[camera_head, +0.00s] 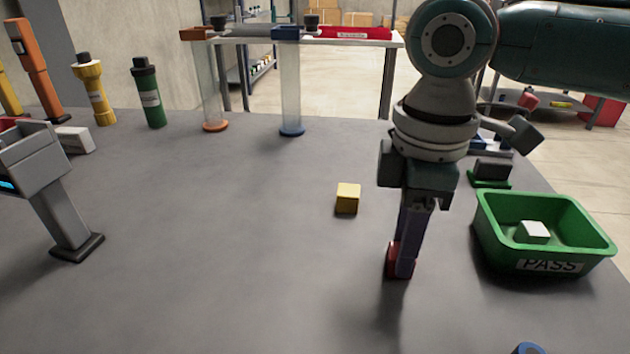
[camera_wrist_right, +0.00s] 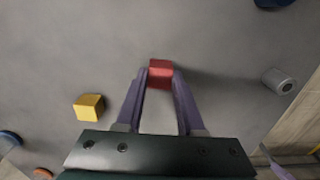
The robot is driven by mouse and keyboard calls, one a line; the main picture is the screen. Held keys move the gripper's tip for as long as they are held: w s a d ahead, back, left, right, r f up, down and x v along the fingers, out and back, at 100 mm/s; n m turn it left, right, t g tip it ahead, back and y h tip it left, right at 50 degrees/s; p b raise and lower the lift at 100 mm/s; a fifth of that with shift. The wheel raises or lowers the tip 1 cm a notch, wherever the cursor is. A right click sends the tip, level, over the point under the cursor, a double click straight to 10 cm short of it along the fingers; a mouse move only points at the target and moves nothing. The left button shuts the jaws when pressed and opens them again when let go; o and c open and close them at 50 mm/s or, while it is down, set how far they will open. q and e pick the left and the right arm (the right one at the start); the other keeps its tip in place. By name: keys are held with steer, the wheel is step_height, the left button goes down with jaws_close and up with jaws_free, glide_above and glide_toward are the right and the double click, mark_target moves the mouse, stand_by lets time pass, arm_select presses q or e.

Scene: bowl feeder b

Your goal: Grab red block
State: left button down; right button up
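The red block (camera_head: 392,261) is on the grey table at the centre right, partly hidden behind a finger of my right gripper. My right gripper (camera_head: 404,262) points straight down over it, fingertips low at the table. In the right wrist view the red block (camera_wrist_right: 160,73) sits between the two purple fingertips (camera_wrist_right: 161,78). Both fingers lie against its sides with no clear gap, so the gripper looks shut on it. I cannot tell whether the block is lifted off the table. My left gripper is not in view.
A yellow block (camera_head: 347,198) lies to the left of the gripper. A green PASS bin (camera_head: 487,232) holding a white block (camera_head: 531,232) stands to the right. A grey device (camera_head: 62,215) stands at left. Clear tubes (camera_head: 291,95) and bottles line the back. The table's middle left is clear.

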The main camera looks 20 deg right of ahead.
jaws_close()
